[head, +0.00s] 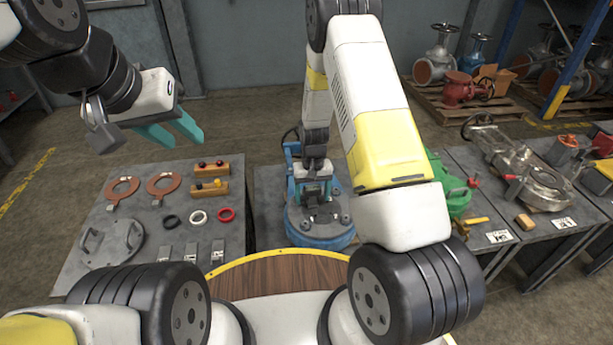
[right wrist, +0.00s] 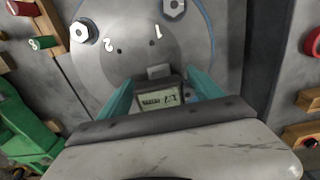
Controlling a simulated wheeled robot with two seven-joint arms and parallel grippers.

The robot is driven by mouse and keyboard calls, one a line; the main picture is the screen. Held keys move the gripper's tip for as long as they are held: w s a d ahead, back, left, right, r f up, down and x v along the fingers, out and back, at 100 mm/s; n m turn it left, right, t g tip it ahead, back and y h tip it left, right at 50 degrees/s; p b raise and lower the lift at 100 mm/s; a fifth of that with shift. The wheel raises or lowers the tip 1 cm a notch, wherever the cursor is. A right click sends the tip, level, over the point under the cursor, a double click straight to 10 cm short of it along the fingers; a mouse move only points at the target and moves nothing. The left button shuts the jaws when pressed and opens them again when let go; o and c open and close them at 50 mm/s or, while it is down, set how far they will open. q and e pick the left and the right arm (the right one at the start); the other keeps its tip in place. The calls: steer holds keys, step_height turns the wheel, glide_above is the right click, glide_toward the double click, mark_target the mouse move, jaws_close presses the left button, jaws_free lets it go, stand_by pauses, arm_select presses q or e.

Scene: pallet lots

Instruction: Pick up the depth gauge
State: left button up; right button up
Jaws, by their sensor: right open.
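The depth gauge (right wrist: 161,96), a dark block with a lit number display, shows in the right wrist view at a round grey plate (right wrist: 190,50). My right gripper (right wrist: 162,90) is open, with one teal finger on each side of the gauge. Whether either finger touches it I cannot tell. In the head view my right gripper (head: 315,190) points down over the blue-rimmed round part (head: 320,238), and the gauge there is hard to make out. My left gripper (head: 180,128) is open and empty, raised above the left table.
The left table (head: 145,200) holds copper rings (head: 122,189), a round grey cover (head: 112,241), small coloured rings (head: 198,217) and wooden blocks (head: 209,168). A green casting (head: 455,190) stands right of the blue-rimmed part.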

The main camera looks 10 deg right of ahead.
jaws_close()
stand_by(0.3)
steer(key=shift+r, duration=0.1)
